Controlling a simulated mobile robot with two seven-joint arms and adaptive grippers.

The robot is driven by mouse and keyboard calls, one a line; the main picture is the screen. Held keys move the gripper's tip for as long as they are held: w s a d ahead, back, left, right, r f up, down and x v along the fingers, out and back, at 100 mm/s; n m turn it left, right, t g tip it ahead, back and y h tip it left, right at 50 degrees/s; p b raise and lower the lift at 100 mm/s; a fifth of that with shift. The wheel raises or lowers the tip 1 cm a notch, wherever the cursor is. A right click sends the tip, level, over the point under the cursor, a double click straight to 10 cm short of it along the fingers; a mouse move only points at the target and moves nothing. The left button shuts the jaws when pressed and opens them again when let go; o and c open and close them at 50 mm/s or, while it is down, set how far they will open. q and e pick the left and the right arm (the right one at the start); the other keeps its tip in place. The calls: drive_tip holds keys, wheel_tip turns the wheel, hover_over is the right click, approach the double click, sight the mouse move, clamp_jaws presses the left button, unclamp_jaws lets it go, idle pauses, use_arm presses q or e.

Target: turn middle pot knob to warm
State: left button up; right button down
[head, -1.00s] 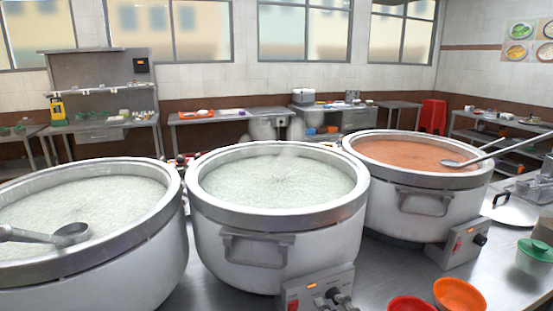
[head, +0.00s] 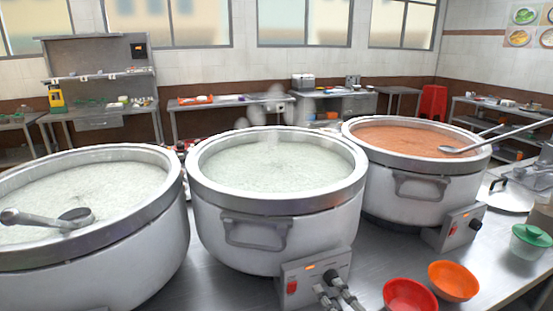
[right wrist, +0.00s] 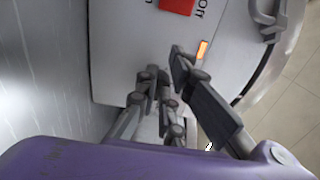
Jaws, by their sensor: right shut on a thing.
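The middle pot (head: 277,240) is a large steel stockpot of pale congee. Its control box (head: 315,268) sits at its lower front, with a red switch (head: 291,287) and a lit orange indicator. My right gripper (head: 328,285) is at the right part of this box's face, its fingers closed in on the knob. The fingers hide the knob and its marks, so its setting cannot be read. In the right wrist view the fingertips (right wrist: 166,72) are against the panel (right wrist: 125,50), below the red switch (right wrist: 178,5) and beside the orange light. My left gripper is not in view.
A left pot (head: 100,262) with a ladle (head: 65,217) and a right pot (head: 415,195) of reddish congee flank the middle one. The right pot has its own control box (head: 458,229). Red (head: 410,295) and orange (head: 454,281) bowls stand right of my gripper.

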drive_tip(key=shift+a+f, duration=0.25)
drive_tip(key=shift+f, duration=0.3)
drive_tip(key=shift+a, duration=0.1)
drive_tip(key=shift+s+f, duration=0.2)
drive_tip(key=shift+f, duration=0.05)
drive_tip(key=shift+s+f+p, duration=0.1)
drive_tip(key=shift+s+p, duration=0.15)
drive_tip(key=shift+p, duration=0.05)
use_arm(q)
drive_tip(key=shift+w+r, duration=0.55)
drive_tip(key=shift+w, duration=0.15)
use_arm(e)
drive_tip(key=shift+r+v, duration=0.15)
drive_tip(key=shift+v, duration=0.95)
drive_tip(key=shift+r+v, duration=0.15)
drive_tip(key=shift+v, duration=1)
